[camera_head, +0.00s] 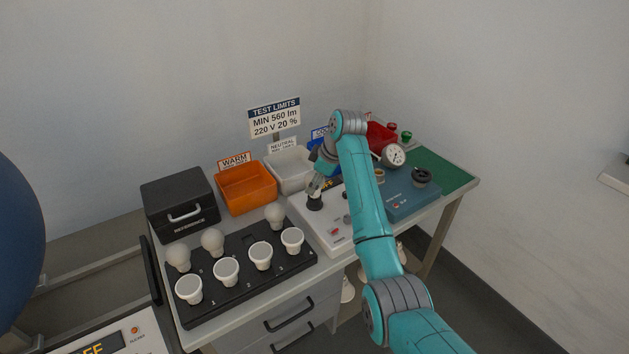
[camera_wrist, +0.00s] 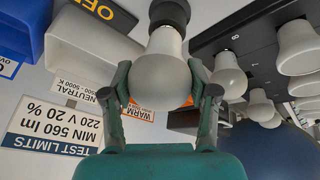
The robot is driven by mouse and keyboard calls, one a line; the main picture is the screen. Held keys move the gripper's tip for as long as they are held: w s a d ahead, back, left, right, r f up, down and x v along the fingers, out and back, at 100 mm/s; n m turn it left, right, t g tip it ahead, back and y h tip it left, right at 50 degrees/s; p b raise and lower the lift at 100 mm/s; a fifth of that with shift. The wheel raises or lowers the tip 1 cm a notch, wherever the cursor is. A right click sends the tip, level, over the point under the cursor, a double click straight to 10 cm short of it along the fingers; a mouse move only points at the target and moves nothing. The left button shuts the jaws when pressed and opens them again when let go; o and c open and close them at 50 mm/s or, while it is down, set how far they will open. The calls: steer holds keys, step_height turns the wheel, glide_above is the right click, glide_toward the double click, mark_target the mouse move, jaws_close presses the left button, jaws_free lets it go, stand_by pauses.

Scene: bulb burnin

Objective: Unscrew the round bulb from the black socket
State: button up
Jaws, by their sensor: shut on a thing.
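The round white bulb (camera_wrist: 160,72) stands base-first in the black socket (camera_wrist: 169,13), as the wrist view, which is upside down, shows. My gripper (camera_wrist: 162,88) is shut on the bulb's globe, one finger on each side. In the head view my gripper (camera_head: 318,182) is over the black socket (camera_head: 315,203) on the white test unit (camera_head: 328,240). There the bulb is mostly hidden by my fingers. I cannot tell how far the bulb's thread sits in the socket.
Behind are an orange bin (camera_head: 247,188), a white bin (camera_head: 290,170) and a black case (camera_head: 180,203). A blue-grey device (camera_head: 405,197) stands to the right.

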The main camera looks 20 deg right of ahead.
steer(key=n+g, duration=0.1)
steer(key=n, duration=0.1)
steer(key=n+g+y, duration=0.1)
steer(key=n, duration=0.2)
steer(key=shift+n, duration=0.3)
steer(key=n+g, duration=0.1)
steer(key=n, duration=0.3)
steer(key=shift+f+n+g+y, duration=0.1)
steer(key=shift+n+g+y, duration=0.2)
steer(key=shift+g, duration=0.1)
steer(key=o, duration=1)
steer(key=shift+o, duration=0.2)
